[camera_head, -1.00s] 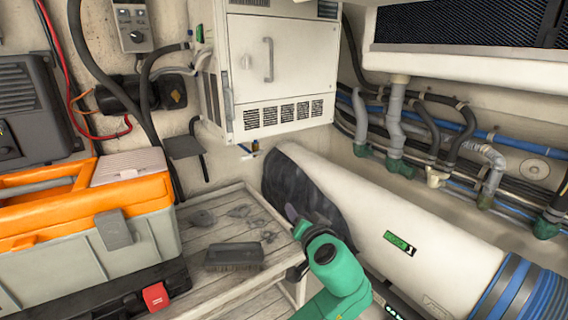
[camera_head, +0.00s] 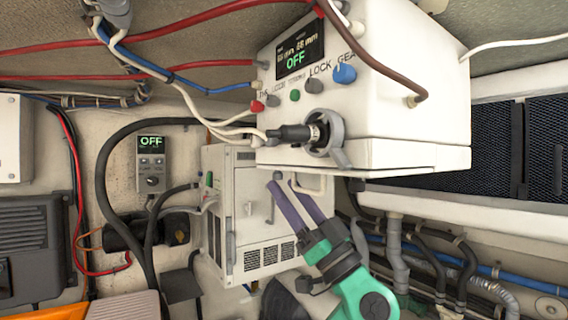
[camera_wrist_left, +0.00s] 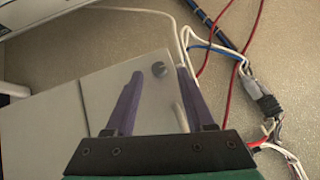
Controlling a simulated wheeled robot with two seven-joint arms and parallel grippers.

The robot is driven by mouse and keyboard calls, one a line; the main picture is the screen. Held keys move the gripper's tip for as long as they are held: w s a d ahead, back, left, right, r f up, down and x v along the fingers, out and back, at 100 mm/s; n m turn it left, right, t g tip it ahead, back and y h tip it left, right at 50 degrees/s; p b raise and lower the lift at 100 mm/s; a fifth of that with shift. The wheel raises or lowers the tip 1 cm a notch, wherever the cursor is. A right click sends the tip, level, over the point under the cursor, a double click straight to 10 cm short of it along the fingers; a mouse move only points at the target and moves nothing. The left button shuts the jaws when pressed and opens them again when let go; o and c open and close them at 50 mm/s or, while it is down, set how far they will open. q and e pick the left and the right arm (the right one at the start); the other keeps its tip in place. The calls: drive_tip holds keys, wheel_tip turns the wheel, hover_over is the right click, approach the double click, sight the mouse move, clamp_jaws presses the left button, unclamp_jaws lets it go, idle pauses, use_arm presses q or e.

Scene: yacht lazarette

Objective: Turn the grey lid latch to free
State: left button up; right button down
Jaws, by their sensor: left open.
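A grey ring with a short lever (camera_head: 340,152) sits around a black plug (camera_head: 290,132) on the front of the white control box (camera_head: 405,155). A grey knob (camera_head: 314,86) under the word LOCK is above it. I cannot tell for certain which grey part is the lid latch. My left gripper (camera_head: 283,184) is open and empty, its purple fingers pointing up below the box, apart from the ring.
A white cabinet (camera_head: 245,245) with a bar handle is behind my left gripper. Red, blue and white cables (camera_head: 165,72) cross at upper left. A small panel (camera_head: 151,165) reads OFF. Dark grilles and pipes (camera_head: 430,255) are at right.

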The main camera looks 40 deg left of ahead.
use_arm(q)
drive_tip(key=shift+x, duration=0.9)
use_arm(e)
drive_tip(key=shift+r, duration=0.6)
